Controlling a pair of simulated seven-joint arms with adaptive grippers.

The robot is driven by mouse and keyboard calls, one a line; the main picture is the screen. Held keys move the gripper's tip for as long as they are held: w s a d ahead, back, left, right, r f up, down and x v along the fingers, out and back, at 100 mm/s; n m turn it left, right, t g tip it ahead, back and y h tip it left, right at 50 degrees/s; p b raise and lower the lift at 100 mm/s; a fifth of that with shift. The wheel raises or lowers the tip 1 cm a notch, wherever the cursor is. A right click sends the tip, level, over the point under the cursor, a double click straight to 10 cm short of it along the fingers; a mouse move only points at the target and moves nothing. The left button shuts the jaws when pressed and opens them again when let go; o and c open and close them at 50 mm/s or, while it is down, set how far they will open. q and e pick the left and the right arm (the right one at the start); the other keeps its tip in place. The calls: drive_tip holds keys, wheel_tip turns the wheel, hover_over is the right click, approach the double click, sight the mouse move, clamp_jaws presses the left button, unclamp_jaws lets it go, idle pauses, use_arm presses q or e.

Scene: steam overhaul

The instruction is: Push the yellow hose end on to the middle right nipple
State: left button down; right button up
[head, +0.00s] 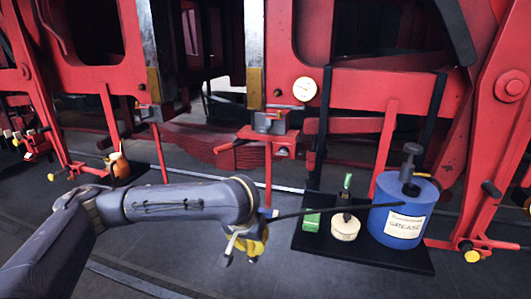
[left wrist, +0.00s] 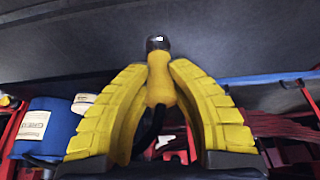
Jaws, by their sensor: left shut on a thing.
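My left gripper (head: 248,250) has yellow fingers and hangs low in the middle of the head view, above the dark floor. In the left wrist view its fingers (left wrist: 160,75) are shut on the yellow hose end (left wrist: 162,92), whose dark, rounded tip (left wrist: 158,43) sticks out beyond the fingertips. A black hose (head: 325,210) runs from the blue grease bucket (head: 398,212) to this gripper. The hose end itself is hidden in the head view. I cannot make out the middle right nipple among the red machinery. My right gripper is not in view.
The bucket stands on a black tray (head: 375,256) with a green box (head: 312,221), a cream tin (head: 345,228) and a green-topped bottle (head: 347,186). A red stand with a grey block (head: 270,123) rises behind my gripper. A round dial (head: 305,89) is above it.

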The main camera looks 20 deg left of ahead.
use_arm(q)
drive_tip(key=shift+s+d+f+t, duration=0.1)
drive_tip(key=shift+s+f+t, duration=0.15)
drive_tip(key=shift+t, duration=0.25)
drive_tip(key=shift+d+f+t+h, duration=0.1)
drive_tip(key=shift+d+t+h, duration=0.15)
drive_tip(key=shift+t+h, duration=0.05)
drive_tip(key=shift+w+d+t, duration=0.1)
drive_tip(key=shift+d+t, duration=0.25)
drive_tip(key=shift+t, duration=0.05)
drive_tip(key=w+r+n+t+y, duration=0.1)
drive_tip(key=w+r+n+t, duration=0.15)
drive_tip(key=w+r, duration=0.55)
drive_tip(key=w+r+n+t+y, duration=0.1)
drive_tip(key=w+r+t, duration=0.3)
drive_tip(key=w, duration=0.9)
drive_tip(key=w+a+r+t, duration=0.2)
drive_tip(key=w+r, duration=0.1)
drive_tip(key=r, duration=0.4)
drive_tip(key=w+a+r+t, duration=0.2)
drive_tip(key=w+r+t, duration=0.1)
drive_tip(key=r, duration=0.3)
drive_tip(key=w+a+r+t+y, duration=0.1)
drive_tip(key=w+a+r+t, duration=0.1)
drive_tip(key=r, duration=0.5)
drive_tip(key=shift+w+a+r+t, duration=0.3)
drive_tip(key=shift+w+t, duration=0.25)
drive_tip(key=shift+t, duration=0.2)
